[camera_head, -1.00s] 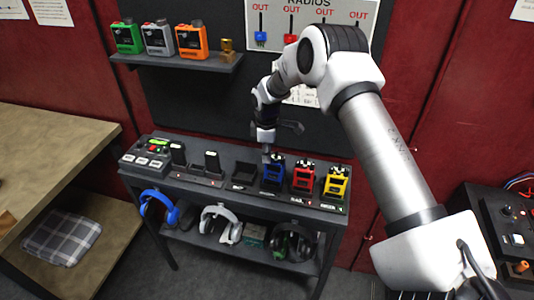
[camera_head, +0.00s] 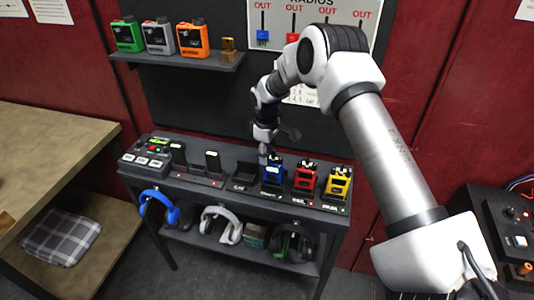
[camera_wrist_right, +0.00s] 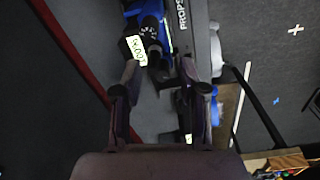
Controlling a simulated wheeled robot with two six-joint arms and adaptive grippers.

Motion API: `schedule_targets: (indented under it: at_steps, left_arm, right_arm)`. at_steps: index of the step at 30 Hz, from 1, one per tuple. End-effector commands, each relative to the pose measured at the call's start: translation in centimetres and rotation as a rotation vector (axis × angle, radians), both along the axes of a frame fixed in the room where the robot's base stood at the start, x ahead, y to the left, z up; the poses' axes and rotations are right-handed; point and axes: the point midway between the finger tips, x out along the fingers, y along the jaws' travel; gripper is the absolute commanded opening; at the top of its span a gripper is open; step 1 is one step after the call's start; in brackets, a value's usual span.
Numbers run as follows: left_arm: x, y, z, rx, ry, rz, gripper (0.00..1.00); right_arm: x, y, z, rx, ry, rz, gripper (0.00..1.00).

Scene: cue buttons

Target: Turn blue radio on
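The blue radio (camera_head: 273,176) stands upright in a dark charging slot on the grey stand, left of the red radio (camera_head: 305,179) and yellow radio (camera_head: 337,183). My right gripper (camera_head: 272,147) is just above and slightly left of the blue radio's top. In the right wrist view, my right gripper (camera_wrist_right: 158,72) has its two fingers apart with a gap between them. The blue radio (camera_wrist_right: 140,12) shows there beyond the fingertips, with dark knobs and a pale label near its top. Contact with the radio cannot be told. My left gripper is out of view.
An empty dark slot (camera_head: 242,177) lies left of the blue radio. A control box (camera_head: 147,155) with buttons sits at the stand's left end. Headphones (camera_head: 222,224) hang below. Green, grey and orange radios stand on a wall shelf (camera_head: 190,63). A wooden table (camera_head: 50,150) is at left.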

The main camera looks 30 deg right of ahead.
Motion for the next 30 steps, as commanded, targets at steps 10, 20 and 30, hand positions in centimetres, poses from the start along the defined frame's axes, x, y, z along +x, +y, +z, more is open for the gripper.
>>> schedule_targets:
  at_steps: [10, 20, 30]
  left_arm:
    - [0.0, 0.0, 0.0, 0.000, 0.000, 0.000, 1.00]
    - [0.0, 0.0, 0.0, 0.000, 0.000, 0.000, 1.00]
    - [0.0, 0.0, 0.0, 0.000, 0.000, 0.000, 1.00]
  right_arm:
    - [0.0, 0.1, 1.9, 0.001, -0.003, 0.000, 0.42]
    - [-0.1, 0.2, 10.0, 0.000, -0.004, 0.001, 0.42]
    - [-0.2, 0.2, 12.0, 0.000, 0.000, 0.001, 0.42]
